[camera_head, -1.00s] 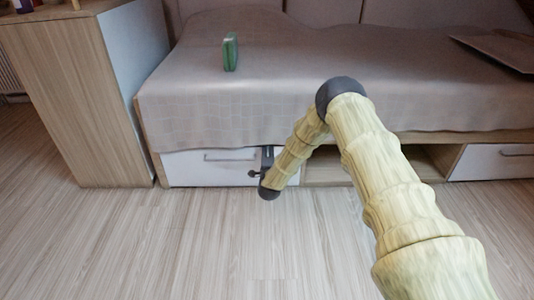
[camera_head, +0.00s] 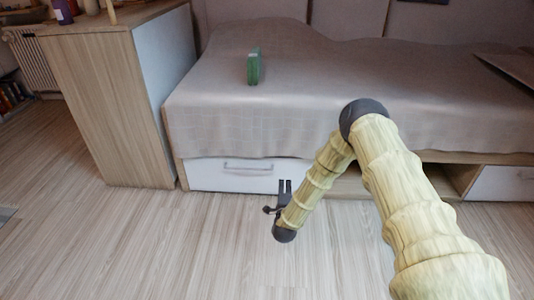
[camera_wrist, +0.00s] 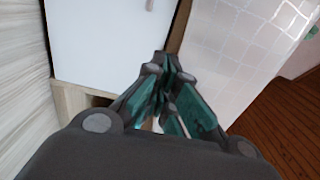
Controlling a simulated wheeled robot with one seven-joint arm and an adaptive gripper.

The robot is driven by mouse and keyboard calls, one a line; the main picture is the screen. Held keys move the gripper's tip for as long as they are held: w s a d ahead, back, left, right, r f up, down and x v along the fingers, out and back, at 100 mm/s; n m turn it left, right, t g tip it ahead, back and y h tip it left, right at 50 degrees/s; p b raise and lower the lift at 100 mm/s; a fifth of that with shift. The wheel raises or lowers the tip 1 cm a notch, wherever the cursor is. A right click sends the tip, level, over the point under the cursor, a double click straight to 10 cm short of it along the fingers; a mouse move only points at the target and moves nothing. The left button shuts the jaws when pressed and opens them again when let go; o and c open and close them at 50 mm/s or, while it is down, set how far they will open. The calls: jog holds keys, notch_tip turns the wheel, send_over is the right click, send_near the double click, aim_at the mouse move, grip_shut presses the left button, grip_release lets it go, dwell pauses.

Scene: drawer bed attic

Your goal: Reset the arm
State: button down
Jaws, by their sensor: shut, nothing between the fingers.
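My gripper (camera_head: 285,187) is at the end of my bent arm, low in front of the bed, by the right part of a white drawer front (camera_head: 215,177). In the wrist view my gripper (camera_wrist: 163,62) has its fingers together with nothing between them. The white drawer front also shows in the wrist view (camera_wrist: 95,40), beyond the fingertips. The drawer looks shut and has a metal handle (camera_head: 248,167). The gripper is apart from that handle in the head view.
The bed (camera_head: 300,105) has a grey cover, with a green object (camera_head: 253,67) standing on it. A wooden cabinet (camera_head: 110,110) stands at the left. An open compartment (camera_head: 435,178) is under the bed at the right. The wooden floor (camera_head: 150,245) in front is clear.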

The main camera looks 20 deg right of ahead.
jog(key=s+a+f+n+g+y+p, duration=0.1)
jog(key=s+a+f+n+g+y, duration=0.35)
jog(key=s, duration=0.65)
jog(key=s+a+f+n+g+y+p, duration=0.1)
jog(key=s+a+f+n+g+y, duration=0.15)
jog(key=s+a+f+n, duration=0.6)
jog(key=s+d+r+n+g+p, duration=0.1)
jog(key=s+d+r+n+g, duration=0.15)
jog(key=s, duration=0.95)
jog(key=s+d+r+n+g, duration=0.1)
jog(key=s+r+n+g, duration=0.2)
jog(key=s, duration=0.8)
jog(key=s+d+r+n+g+p, duration=0.1)
jog(key=s+n+g, duration=0.3)
jog(key=s, duration=0.8)
notch_tip(320, 180, up, 38)
jog(key=p, duration=3.7)
jog(key=shift+w+f+m+h, duration=0.25)
jog(key=shift+w+m+h, duration=0.05)
jog(key=shift+m+h, duration=0.15)
jog(key=shift+d+g, duration=0.1)
jog(key=shift+g, duration=0.15)
